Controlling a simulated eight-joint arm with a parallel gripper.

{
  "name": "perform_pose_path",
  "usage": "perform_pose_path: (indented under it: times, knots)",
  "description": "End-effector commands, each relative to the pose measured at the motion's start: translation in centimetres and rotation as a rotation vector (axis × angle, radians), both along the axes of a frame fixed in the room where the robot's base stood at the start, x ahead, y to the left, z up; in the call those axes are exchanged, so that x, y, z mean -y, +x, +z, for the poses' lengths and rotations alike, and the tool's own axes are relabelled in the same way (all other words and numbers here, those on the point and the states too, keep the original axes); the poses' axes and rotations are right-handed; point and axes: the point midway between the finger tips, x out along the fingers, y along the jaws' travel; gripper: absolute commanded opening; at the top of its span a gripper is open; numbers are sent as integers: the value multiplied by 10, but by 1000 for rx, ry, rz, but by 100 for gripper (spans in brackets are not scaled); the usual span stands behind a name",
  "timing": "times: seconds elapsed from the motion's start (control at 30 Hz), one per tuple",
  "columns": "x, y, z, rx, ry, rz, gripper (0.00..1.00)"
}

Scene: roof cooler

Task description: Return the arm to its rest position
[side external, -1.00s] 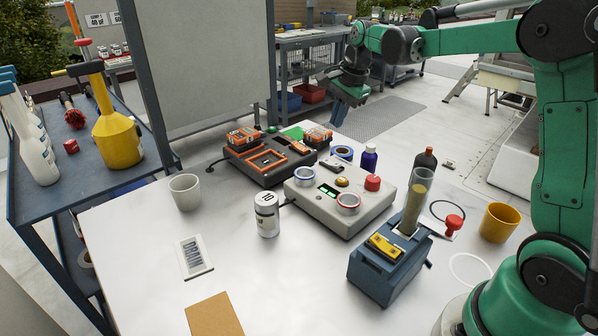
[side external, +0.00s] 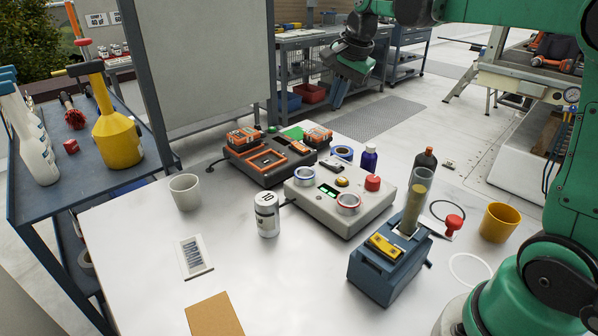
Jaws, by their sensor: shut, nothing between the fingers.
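My gripper (side external: 338,94) is in the upper middle of the side external view. It hangs from my green arm with its fingers pointing down, shut and empty. It is raised well above the table (side external: 130,255) and touches nothing. Below it in the picture are the dark battery charger (side external: 265,170) with orange battery packs and the grey control box (side external: 335,215) with a red button. My arm rises from its green base at the lower right.
A blue-grey holder (side external: 372,275) with a clear cylinder stands at the front right, with a yellow cup (side external: 498,222) beside it. A white cup (side external: 185,192) and a white canister (side external: 266,215) stand left of the control box. A grey panel (side external: 200,60) rises behind the table.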

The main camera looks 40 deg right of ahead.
Motion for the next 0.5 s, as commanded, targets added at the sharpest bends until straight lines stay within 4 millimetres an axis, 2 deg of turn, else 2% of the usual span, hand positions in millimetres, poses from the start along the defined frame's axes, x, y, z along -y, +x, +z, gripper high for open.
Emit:
perform_pose_path:
  times: [0.1, 0.23, 0.4, 0.5]
  knots:
    - [-35, -28, -2, 56, -112, 275, 0]
    - [-67, -61, -14, 122, -257, 590, 0]
    - [-95, -99, -40, 193, -439, 937, 0]
    - [-104, -113, -54, 221, -519, 1074, 0]
